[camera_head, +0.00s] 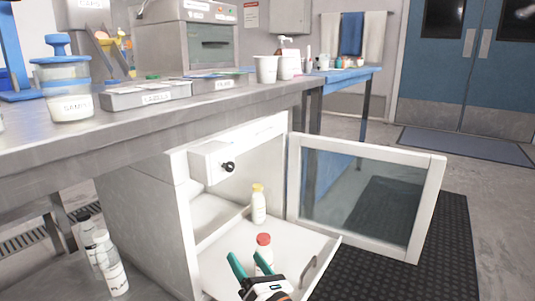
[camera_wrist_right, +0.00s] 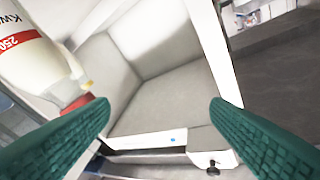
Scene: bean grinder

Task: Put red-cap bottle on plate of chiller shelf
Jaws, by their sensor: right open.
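The red-cap bottle (camera_head: 264,251) is white and stands upright over the front of the pulled-out chiller plate (camera_head: 221,276); my gripper hides its base. My right gripper (camera_head: 250,262) is open with green fingers, just in front of the bottle. In the right wrist view the bottle (camera_wrist_right: 33,62) appears upside down at the upper left, its red cap (camera_wrist_right: 76,104) partly behind the left finger. It is outside the gap between the fingers (camera_wrist_right: 160,106), which is empty. My left gripper is not in view.
A yellow-cap bottle (camera_head: 258,206) stands farther back in the chiller. The glass chiller door (camera_head: 427,205) is open to the right. A handle (camera_head: 309,272) rises at the plate's right edge. The steel counter (camera_head: 140,128) overhangs at left. Bottles (camera_head: 112,262) stand at lower left.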

